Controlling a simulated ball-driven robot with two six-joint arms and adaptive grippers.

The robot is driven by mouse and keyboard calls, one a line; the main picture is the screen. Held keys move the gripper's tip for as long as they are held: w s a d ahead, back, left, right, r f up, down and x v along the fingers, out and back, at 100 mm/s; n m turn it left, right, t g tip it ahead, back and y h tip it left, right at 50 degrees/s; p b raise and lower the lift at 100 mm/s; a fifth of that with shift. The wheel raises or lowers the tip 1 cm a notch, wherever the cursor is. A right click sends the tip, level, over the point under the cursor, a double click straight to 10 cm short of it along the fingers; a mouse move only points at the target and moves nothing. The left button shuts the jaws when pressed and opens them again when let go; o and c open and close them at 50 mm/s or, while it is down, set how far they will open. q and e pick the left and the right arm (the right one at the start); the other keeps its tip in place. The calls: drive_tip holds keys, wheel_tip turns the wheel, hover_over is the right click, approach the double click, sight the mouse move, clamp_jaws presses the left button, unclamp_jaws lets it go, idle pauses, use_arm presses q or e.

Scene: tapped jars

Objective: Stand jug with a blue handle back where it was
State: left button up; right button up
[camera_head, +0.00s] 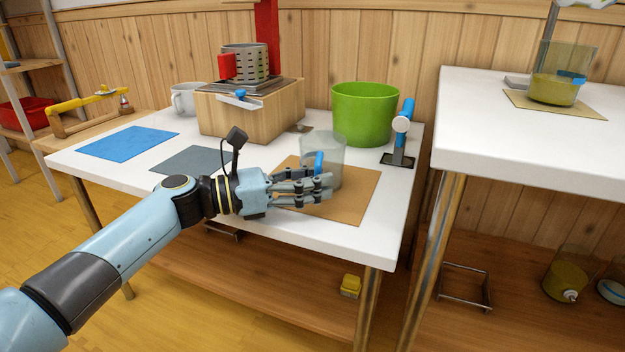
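A clear, empty-looking jug (335,148) with a blue handle (319,161) stands upright on the brown mat (354,208) near the front right of the white table. My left gripper (328,189), a many-fingered hand, is at the jug, its fingers stretched across the jug's lower front just below the handle. The fingers overlap the jug, and I cannot tell whether they grip it. A second clear jug (553,88) with a blue handle and yellow contents stands on a tan mat (598,112) on the right table. My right gripper is not in view.
A green bucket (364,112), a blue-topped stand (401,132), a wooden block (255,112) carrying a perforated metal cup (250,63) and a grey mug (187,98) stand behind. Blue (128,142) and grey (188,160) mats lie left. A gap separates the tables.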

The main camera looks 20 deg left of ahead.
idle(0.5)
use_arm(q)
drive_tip(key=shift+p+v, duration=0.6)
drive_tip(key=shift+v, duration=3.35)
drive_tip(key=shift+s+a, duration=0.1)
drive_tip(key=v, duration=1.1)
drive_tip(key=shift+s+a, duration=0.25)
drive_tip(key=shift+a, duration=0.1)
